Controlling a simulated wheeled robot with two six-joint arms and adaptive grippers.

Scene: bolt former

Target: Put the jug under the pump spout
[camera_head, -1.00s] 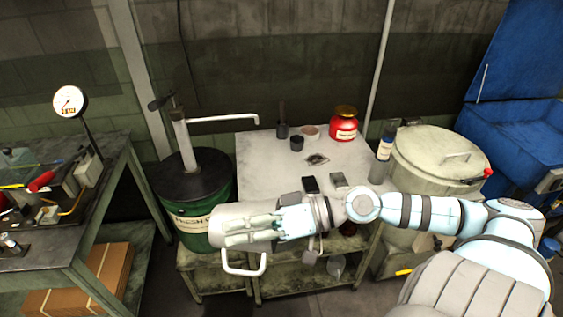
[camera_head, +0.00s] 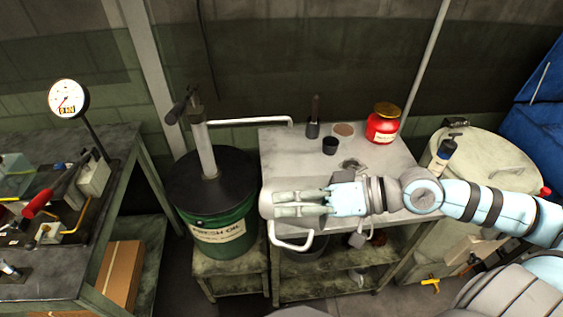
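The light grey jug (camera_head: 266,206) lies along my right gripper (camera_head: 290,204), its handle (camera_head: 294,244) hanging below. The fingers are spread along its near side and it moves with the hand, so the gripper looks shut on it; the far finger contact is hidden. The pump (camera_head: 207,150) stands on the dark lid of the green oil drum (camera_head: 224,225). Its spout (camera_head: 255,122) runs right, with its tip (camera_head: 290,121) over the back left of the table. The jug is in front of and below the spout tip, apart from it. My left gripper is not in view.
The grey table (camera_head: 285,160) holds a black cup (camera_head: 330,146), a dark upright tool (camera_head: 313,125) and a red jar (camera_head: 383,124). A pale lidded barrel (camera_head: 485,165) stands right. A workbench with a gauge (camera_head: 68,99) stands left.

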